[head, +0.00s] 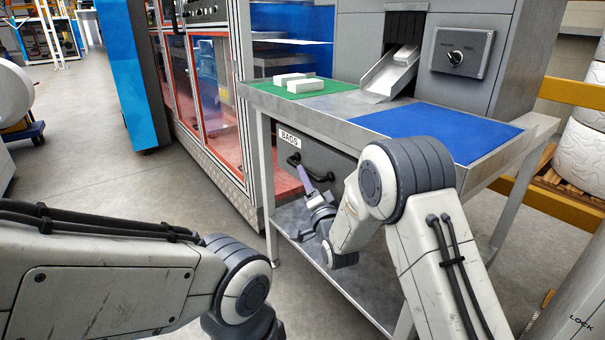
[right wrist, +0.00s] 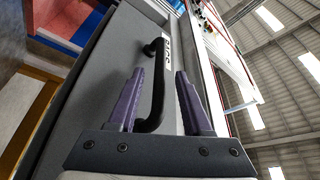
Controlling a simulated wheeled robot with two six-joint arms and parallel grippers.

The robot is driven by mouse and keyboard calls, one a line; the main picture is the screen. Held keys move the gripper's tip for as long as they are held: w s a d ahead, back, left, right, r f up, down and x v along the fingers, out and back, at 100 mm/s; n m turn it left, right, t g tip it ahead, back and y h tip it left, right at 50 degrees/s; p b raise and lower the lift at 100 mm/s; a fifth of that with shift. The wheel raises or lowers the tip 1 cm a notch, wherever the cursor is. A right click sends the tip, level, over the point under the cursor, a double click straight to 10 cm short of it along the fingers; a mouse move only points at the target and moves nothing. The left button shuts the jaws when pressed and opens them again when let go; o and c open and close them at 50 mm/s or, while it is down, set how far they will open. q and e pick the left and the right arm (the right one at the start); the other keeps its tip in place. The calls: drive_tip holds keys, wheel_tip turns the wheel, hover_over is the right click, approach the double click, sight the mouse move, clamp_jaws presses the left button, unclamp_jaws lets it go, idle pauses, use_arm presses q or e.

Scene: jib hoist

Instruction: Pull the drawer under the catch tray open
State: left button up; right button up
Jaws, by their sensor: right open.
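The grey drawer (head: 335,160) with a "BAGS" label (head: 290,138) sits under the metal worktop, its front about in line with the frame, so it looks shut. Its black bar handle (head: 294,159) is partly hidden by my right gripper (head: 305,182). In the right wrist view the handle (right wrist: 157,85) runs between the two purple fingers of the open right gripper (right wrist: 157,95), with gaps beside it; I cannot tell if it touches. A sloping metal tray (head: 385,75), probably the catch tray, comes out of the grey machine above. My left gripper is out of view.
White blocks (head: 300,83) lie on a green mat (head: 265,91) on the worktop, with a blue mat (head: 440,130) at right. A lower shelf (head: 350,285) is below the drawer. A red-framed glazed cabinet (head: 210,75) stands at left; the floor (head: 120,180) before it is clear.

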drive_tip(key=shift+x, duration=2.1)
clamp_jaws()
drive_tip(key=shift+f, duration=0.1)
